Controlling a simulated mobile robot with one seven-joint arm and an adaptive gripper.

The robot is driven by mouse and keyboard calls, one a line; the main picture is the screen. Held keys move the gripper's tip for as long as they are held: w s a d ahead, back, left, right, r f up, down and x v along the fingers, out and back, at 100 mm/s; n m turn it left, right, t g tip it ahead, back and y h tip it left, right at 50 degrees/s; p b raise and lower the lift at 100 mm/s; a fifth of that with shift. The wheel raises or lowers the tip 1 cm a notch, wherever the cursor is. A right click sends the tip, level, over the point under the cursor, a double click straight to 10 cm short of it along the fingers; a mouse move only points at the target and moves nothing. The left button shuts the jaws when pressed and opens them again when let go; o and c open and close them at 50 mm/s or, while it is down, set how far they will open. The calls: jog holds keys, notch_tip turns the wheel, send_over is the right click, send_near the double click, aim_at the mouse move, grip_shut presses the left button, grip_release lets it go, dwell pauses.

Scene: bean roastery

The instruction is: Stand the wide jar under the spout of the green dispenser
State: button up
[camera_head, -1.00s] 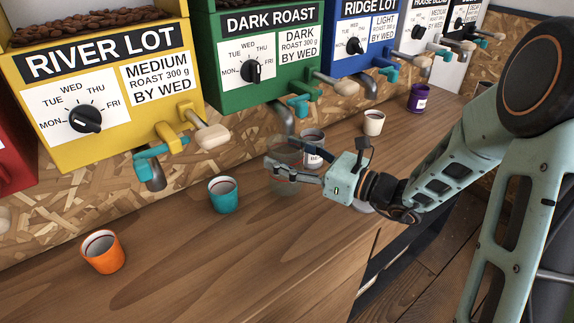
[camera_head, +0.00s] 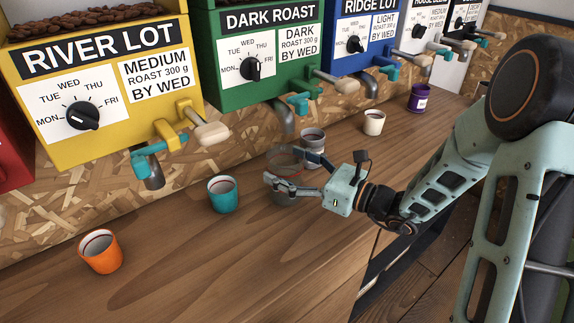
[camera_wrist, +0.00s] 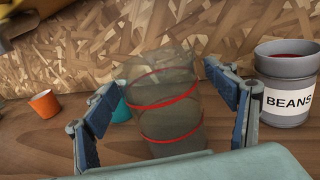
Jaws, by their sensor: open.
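The wide jar (camera_head: 283,157) is clear with red rings and stands on the wooden counter, seemingly upright, just below the spout (camera_head: 284,118) of the green dispenser (camera_head: 232,98). I cannot tell whether it is exactly centred under it. In the wrist view the jar (camera_wrist: 168,108) is between my fingers, with gaps on both sides. My gripper (camera_head: 290,168) is open around the jar, low over the counter. The jar's lower part is partly hidden by a finger in the head view and by my gripper body in the wrist view.
A grey BEANS canister (camera_wrist: 287,85) stands close right of my gripper. A teal cup (camera_head: 223,195) is to the left, with an orange cup (camera_head: 100,251) farther left. A cream cup (camera_head: 374,122) and purple canister (camera_head: 418,98) stand right. The front counter (camera_head: 240,265) is clear.

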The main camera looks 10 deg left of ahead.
jog(key=shift+r+p, duration=0.3)
jog(key=v, duration=1.2)
jog(key=shift+f, duration=0.15)
